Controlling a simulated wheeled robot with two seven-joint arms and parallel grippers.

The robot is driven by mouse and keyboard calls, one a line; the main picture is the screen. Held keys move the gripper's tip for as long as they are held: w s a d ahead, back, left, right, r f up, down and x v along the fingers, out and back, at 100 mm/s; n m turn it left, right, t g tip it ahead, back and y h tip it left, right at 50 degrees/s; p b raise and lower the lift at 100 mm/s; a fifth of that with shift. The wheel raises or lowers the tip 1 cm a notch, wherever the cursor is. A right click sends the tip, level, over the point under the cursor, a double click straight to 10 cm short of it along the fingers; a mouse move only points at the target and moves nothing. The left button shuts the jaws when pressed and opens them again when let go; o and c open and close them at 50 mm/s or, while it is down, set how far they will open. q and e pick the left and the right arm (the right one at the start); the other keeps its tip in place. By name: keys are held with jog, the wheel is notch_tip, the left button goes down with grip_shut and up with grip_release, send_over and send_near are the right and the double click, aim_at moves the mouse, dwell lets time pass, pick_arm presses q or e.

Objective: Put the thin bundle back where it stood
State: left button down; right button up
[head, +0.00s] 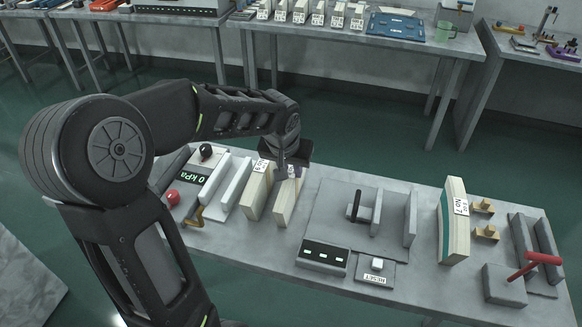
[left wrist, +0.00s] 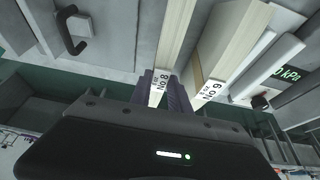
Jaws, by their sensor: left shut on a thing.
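The thin bundle, a pale slab of stacked sheets labelled No 8 (head: 286,204), is upright beside the No 9 bundle (head: 259,192) on the grey table. My left gripper (head: 289,172) is above it, pointing down and shut on its top end. In the left wrist view the No 8 bundle (left wrist: 174,38) is between the two fingers (left wrist: 162,92), its label facing the camera. The thicker No 9 bundle (left wrist: 226,45) stands beside it with a narrow gap. I cannot tell whether the lower end of the No 8 bundle touches the table. My right gripper is not in view.
A grey fixture with a black handle (head: 353,207) stands to the right, with a button box (head: 323,257) and RESET box (head: 374,272) in front. Further right are the No 7 bundle (head: 454,222) and a red-handled clamp (head: 529,266). A kPa display (head: 190,180) is left.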

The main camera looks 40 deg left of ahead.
pick_arm(q)
jog(key=shift+f, duration=0.15)
jog(key=c, duration=1.2)
grip_release()
jog(key=shift+c, duration=0.2)
jog(key=shift+r, duration=0.3)
jog(key=v, duration=1.1)
jog(key=shift+s+r, duration=0.25)
jog(key=shift+r, duration=0.1)
jog(key=shift+d, duration=0.1)
